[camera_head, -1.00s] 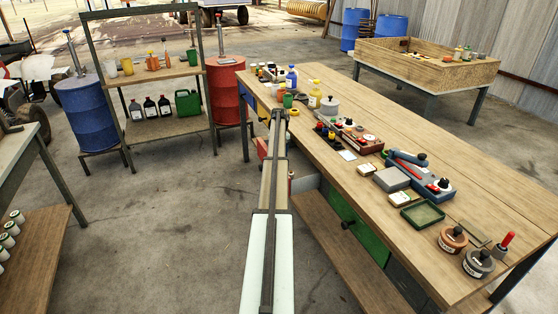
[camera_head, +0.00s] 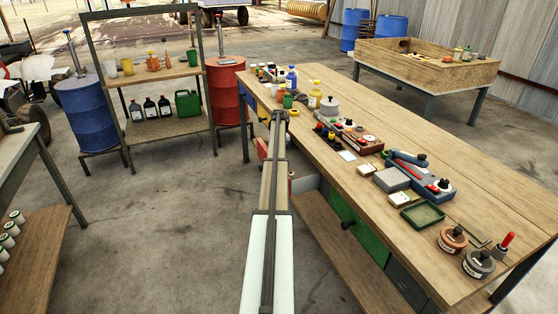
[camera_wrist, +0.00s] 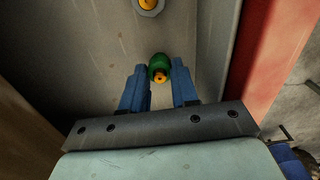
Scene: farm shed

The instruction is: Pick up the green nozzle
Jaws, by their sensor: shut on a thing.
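The green nozzle (camera_wrist: 158,66), with an orange tip, sits between the blue fingers of my gripper (camera_wrist: 160,79) in the wrist view. The fingers are shut on it. It is over or in a grey, tray-like recess, and I cannot tell whether it still touches the surface below. In the head view, my arm runs out along the left edge of the workbench, and the gripper and nozzle are hidden.
A grey part with a yellow-orange centre (camera_wrist: 149,5) lies ahead at the top of the wrist view. A red panel (camera_wrist: 270,60) stands close on the right. The workbench (camera_head: 430,165) holds bottles, tins and a green tray (camera_head: 422,214). A red drum (camera_head: 226,95) stands beyond.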

